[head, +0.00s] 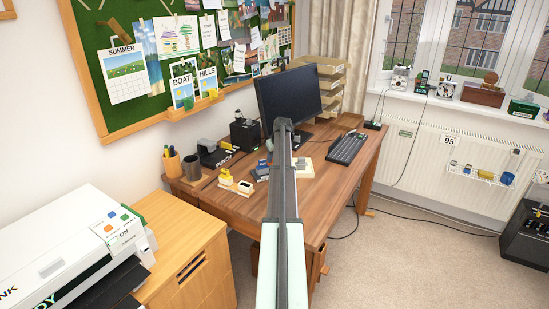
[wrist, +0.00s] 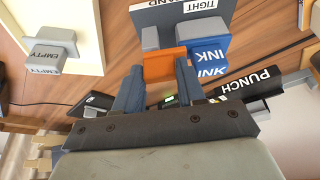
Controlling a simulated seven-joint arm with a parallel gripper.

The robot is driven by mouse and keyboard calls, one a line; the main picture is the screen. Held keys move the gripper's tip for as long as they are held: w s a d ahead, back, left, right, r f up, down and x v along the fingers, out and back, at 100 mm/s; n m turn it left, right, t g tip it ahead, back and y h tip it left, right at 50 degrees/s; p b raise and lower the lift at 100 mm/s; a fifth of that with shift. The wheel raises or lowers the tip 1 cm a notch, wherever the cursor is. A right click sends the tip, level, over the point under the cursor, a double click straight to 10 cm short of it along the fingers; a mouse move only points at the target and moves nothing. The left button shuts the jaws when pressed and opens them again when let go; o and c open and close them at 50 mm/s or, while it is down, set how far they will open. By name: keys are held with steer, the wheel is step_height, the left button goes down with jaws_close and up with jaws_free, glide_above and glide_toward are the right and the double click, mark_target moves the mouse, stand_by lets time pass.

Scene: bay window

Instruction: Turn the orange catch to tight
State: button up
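The orange catch (wrist: 165,64) is a small block at the upper middle of the wrist view, with a grey piece beside its top. A dark grey plate (wrist: 180,12) behind it reads TIGHT, with another word partly cut off. My gripper (wrist: 160,72) has its two blue-grey fingers apart. The catch shows between and just beyond the fingertips, and the right fingertip overlaps its edge. Whether either finger touches it is unclear. In the head view my arm reaches over the desk (head: 235,203) and hides the catch and fingertips.
A blue INK block (wrist: 207,52) stands close right of the catch, and a dark PUNCH label (wrist: 250,82) lies farther right. A grey EMPTY block (wrist: 48,50) is at left. The monitor (head: 288,95) and keyboard (head: 347,148) stand farther back on the desk.

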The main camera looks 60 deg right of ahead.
steer(key=o, duration=0.4)
steer(key=shift+m, duration=0.3)
